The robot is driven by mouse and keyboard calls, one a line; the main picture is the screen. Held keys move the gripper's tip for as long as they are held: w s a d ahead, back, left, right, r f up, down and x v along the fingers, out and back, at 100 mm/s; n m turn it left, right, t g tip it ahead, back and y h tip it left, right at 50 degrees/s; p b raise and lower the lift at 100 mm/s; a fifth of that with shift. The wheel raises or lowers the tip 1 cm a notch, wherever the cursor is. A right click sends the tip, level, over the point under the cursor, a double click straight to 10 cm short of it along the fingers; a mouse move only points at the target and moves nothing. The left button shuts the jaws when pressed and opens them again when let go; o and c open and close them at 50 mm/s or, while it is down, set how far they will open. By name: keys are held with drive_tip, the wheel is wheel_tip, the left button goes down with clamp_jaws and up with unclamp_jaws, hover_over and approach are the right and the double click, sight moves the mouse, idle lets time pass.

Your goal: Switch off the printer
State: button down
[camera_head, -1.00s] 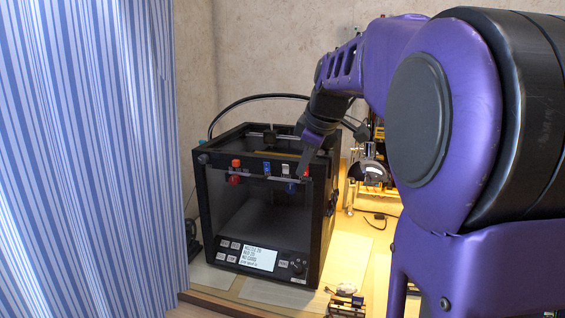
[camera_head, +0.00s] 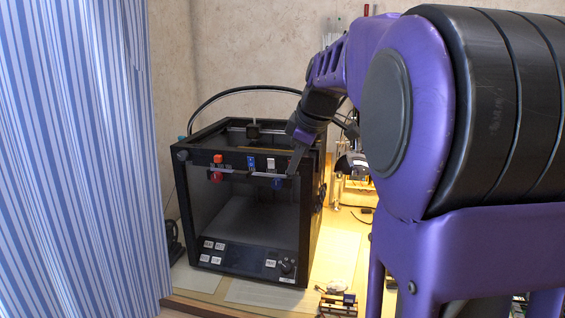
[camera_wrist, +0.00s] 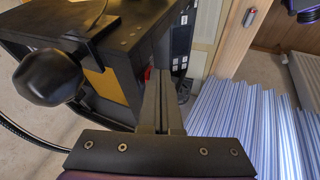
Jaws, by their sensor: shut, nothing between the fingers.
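The printer (camera_head: 186,212) is a black open-framed box on the table, left of my arm. Its front panel has several white buttons, a knob (camera_head: 287,267) and a dark, blank display (camera_head: 243,256). Along its upper front edge sit a red switch (camera_head: 217,158), a blue switch (camera_head: 251,161) and a white switch (camera_head: 270,162). My gripper (camera_head: 291,172) is shut and empty at the right end of this row, partly covering what is there. I cannot tell if it touches. In the wrist view its fingers (camera_wrist: 160,75) point at the printer (camera_wrist: 120,42), with a black knob to the left.
A blue-striped curtain (camera_head: 75,150) hangs at the left. A black cable (camera_head: 235,92) arches behind the printer. Small gear (camera_head: 340,300) lies at the table's front, and more equipment (camera_head: 352,165) stands behind my arm. Papers (camera_head: 335,255) lie right of the printer.

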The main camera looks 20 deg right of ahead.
drive_tip(key=shift+r, duration=0.2)
drive_tip(key=shift+r+p, duration=0.6)
drive_tip(key=shift+r, duration=0.15)
